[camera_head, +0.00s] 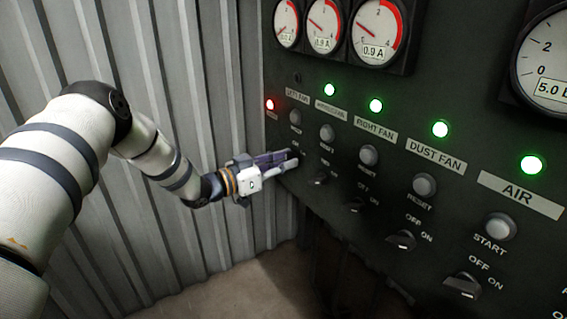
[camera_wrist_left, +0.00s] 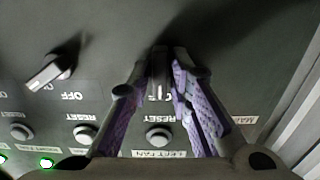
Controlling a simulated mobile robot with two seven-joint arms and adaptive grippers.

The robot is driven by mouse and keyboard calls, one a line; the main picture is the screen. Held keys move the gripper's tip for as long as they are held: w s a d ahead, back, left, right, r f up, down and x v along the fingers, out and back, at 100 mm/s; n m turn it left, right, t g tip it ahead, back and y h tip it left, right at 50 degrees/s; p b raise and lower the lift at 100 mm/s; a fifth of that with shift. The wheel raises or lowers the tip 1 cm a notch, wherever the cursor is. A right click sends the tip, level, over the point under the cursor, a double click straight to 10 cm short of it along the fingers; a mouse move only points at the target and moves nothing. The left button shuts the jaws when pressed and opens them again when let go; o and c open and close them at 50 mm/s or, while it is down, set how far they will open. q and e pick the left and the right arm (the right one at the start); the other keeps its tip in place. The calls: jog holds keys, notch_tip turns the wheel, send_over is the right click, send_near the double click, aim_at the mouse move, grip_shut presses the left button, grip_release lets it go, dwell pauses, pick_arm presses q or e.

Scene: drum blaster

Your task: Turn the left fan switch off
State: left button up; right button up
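The left fan switch (camera_wrist_left: 160,66) shows in the left wrist view, between my left fingertips; the head view hides it behind the gripper. Its handle stands about upright in the wrist picture, along the line of the fingers. My left gripper (camera_head: 293,161) is at the panel, its purple-padded fingers drawn in closely on both sides of the handle (camera_wrist_left: 160,72). The left fan label (camera_head: 297,95) is above it on the panel, and the lamp (camera_head: 297,78) over that label is dark. My right gripper is in neither view.
The middle fan switch (camera_wrist_left: 50,73) is beside the gripper. Further switches, such as the dust fan switch (camera_head: 401,240), and round reset buttons (camera_head: 368,155) stick out of the panel. Other fan lamps (camera_head: 376,105) glow green; a red lamp (camera_head: 270,104) is lit. A corrugated wall (camera_head: 215,60) stands left.

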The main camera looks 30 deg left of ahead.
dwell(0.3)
pick_arm(q)
jog(key=v, duration=1.2)
jog(key=shift+f, duration=0.1)
